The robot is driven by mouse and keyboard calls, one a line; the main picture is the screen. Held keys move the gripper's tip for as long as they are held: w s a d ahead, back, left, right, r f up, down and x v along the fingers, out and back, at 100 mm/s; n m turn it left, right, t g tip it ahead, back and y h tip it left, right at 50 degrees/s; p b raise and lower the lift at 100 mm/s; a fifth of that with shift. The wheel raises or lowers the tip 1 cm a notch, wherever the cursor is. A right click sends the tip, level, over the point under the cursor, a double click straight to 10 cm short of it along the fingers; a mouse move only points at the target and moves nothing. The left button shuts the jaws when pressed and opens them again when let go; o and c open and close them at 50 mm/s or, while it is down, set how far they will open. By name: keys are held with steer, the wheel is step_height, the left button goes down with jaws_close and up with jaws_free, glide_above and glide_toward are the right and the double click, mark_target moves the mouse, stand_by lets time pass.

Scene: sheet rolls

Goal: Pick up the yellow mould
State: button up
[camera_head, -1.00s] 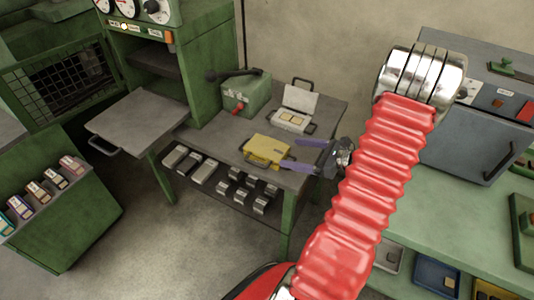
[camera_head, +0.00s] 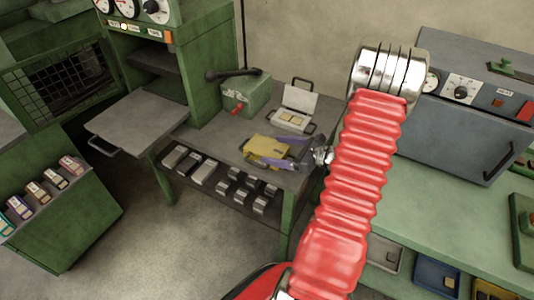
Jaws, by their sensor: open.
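The yellow mould (camera_head: 262,148) lies flat on the dark top of the green workbench (camera_head: 215,139), near the bench's middle. It has a handle on its left side. My gripper (camera_head: 270,152) is open, with its two purple fingers reaching in from the right at the mould. One finger shows over the mould's right part and the other shows near its front right edge. I cannot tell whether the fingers touch it. My red ribbed arm hides the area to the right of the bench.
An open grey mould (camera_head: 291,120) stands behind the yellow one. A green box with a lever (camera_head: 245,95) stands at the back left. Several metal blocks (camera_head: 202,172) sit on the shelf below. A grey oven (camera_head: 460,130) stands at right.

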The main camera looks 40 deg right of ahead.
mark_target(268, 147)
steer(key=shift+x, duration=2.25)
steer(key=shift+c, duration=0.6)
steer(key=c, duration=1.6)
steer(key=shift+r, duration=0.1)
steer(key=shift+c, duration=0.6)
steer(key=shift+r, duration=0.15)
steer(key=shift+r, duration=4.85)
